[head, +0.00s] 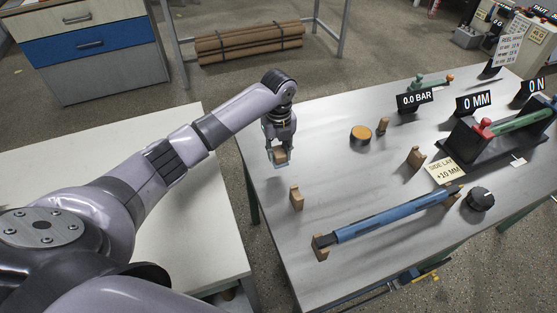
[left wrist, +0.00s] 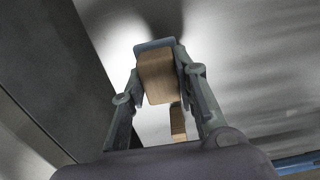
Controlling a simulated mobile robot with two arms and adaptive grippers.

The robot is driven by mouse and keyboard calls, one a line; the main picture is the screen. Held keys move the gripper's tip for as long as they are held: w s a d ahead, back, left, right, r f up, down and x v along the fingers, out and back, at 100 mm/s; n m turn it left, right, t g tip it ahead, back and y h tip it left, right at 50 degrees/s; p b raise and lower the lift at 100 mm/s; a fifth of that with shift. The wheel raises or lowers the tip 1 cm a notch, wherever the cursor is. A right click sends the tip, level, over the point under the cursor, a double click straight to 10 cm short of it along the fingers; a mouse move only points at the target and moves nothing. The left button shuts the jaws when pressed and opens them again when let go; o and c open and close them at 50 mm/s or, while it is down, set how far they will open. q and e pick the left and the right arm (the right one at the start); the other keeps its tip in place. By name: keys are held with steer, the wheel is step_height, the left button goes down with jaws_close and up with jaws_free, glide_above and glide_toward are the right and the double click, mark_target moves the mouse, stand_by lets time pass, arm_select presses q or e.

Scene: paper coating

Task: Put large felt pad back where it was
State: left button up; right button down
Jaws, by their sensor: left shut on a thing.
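My left gripper (head: 281,157) is shut on a tan block with a wood-like face, held near the left edge of the grey table. The same tan block (left wrist: 157,78) fills the space between the fingertips in the left wrist view. I cannot tell for sure whether it is the large felt pad. A similar small tan block (head: 297,198) stands on the table nearer the front, and a tan block (left wrist: 178,122) shows beyond the held one in the wrist view. A round orange-brown disc (head: 360,135) with a dark side lies to the right. My right gripper is not in view.
A long blue bar (head: 395,214) lies across the table, with a tan block (head: 321,249) under its left end. Another tan block (head: 416,157), a black knob (head: 481,198) and a black device (head: 470,150) stand to the right. A gap separates the white table (head: 180,125) at left.

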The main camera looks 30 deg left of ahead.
mark_target(279, 161)
arm_select(q)
steer(key=shift+f, duration=2.15)
steer(key=o, duration=1.1)
steer(key=shift+f, duration=0.15)
step_height(279, 161, up, 12)
steer(key=shift+r, duration=0.25)
